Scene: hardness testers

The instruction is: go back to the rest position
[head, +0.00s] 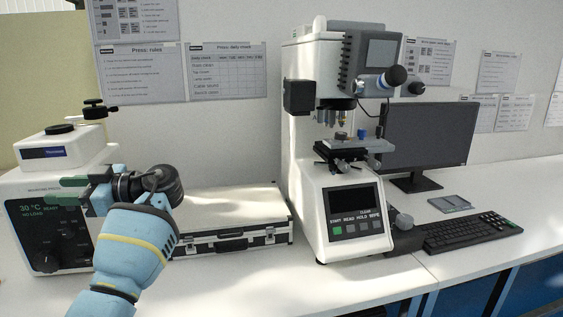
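My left arm comes in from the bottom left, and its wrist is bent so that my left gripper (66,190) points left. Its two green-tipped fingers are apart, with nothing seen between them. The gripper is in front of the white press with the "30 °C READY, NO LOAD" display (42,222) and covers part of its front. I cannot tell whether it touches the press. My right gripper is not in view.
A white hardness tester (308,150) stands mid-bench, with a small piece on its stage. A silver-edged case (232,241) lies left of it, behind my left wrist. A monitor (428,135), a keyboard (465,232) and a small grey tray (450,203) are at right. The front bench is clear.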

